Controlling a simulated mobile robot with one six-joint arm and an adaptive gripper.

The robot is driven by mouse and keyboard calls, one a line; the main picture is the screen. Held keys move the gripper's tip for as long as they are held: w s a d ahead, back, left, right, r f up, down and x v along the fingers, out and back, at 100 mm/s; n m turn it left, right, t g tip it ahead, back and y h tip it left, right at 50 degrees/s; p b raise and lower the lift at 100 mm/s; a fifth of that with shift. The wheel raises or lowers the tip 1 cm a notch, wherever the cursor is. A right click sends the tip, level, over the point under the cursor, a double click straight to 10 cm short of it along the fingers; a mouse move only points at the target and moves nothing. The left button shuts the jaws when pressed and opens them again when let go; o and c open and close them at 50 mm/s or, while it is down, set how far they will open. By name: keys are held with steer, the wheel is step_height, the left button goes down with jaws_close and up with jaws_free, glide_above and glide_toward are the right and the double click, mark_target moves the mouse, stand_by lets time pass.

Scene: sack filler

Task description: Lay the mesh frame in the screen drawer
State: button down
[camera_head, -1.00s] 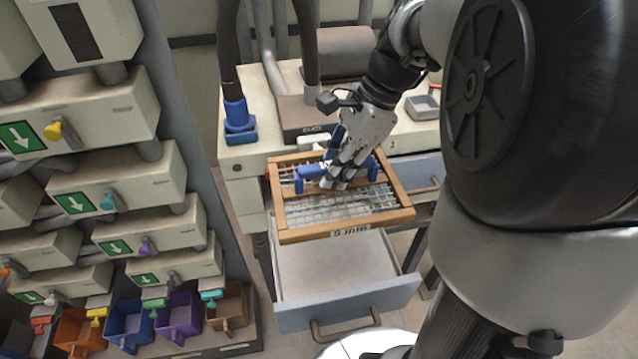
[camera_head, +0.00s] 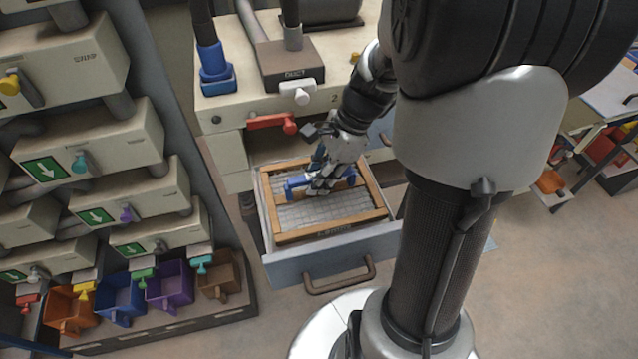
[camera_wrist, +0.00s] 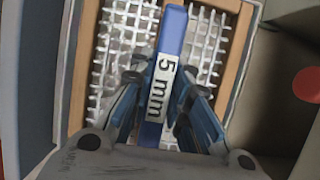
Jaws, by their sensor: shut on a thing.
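The mesh frame (camera_head: 378,208) has a wooden border, a grey wire mesh and a blue handle bar (camera_head: 296,186). In the wrist view the blue bar (camera_wrist: 172,30) carries a "5 mm" label. My gripper (camera_head: 322,188) is shut on the blue bar, and its fingers (camera_wrist: 160,95) sit on both sides of it. The frame lies within the walls of the open screen drawer (camera_head: 322,260), roughly level and lined up with it. I cannot tell whether the frame touches the drawer floor.
A red lever (camera_head: 268,121) and a white-handled duct box (camera_head: 290,68) are on the bench behind the drawer. Dispensers (camera_head: 88,145) and coloured bins (camera_head: 168,288) stand at the left. The floor (camera_head: 520,290) at the right is clear.

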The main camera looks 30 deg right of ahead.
steer(key=shift+w+f, duration=0.1)
steer(key=shift+f, duration=0.7)
steer(key=c, duration=1.5)
jaws_free()
steer(key=shift+f, duration=0.1)
steer(key=p+v, duration=0.3)
steer(key=v, duration=0.9)
